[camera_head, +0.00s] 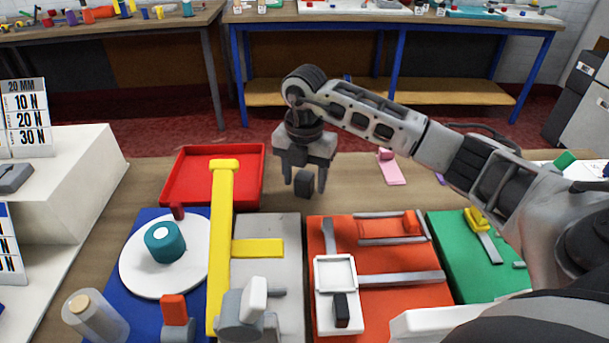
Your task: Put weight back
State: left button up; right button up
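A small dark grey block (303,184), which looks like the weight, is at the wooden table top (345,195), right of the red tray (190,176). My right gripper (304,183) points down over it, one finger on each side. Gaps show between the fingers and the block, so the gripper looks open and not clamped on it. Whether the block rests fully on the table is hard to tell. The red tray looks empty. My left gripper is not in view.
In front stand a blue board with a white disc (135,268) and teal knob (165,242), a grey plate with a yellow bar (221,270), an orange board (390,295) and a green board (465,265). A pink piece (391,172) lies right of the gripper.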

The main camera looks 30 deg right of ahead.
aim_at(305, 175)
notch_tip(305, 175, up, 12)
jog(key=shift+r, duration=0.2)
dwell(0.7)
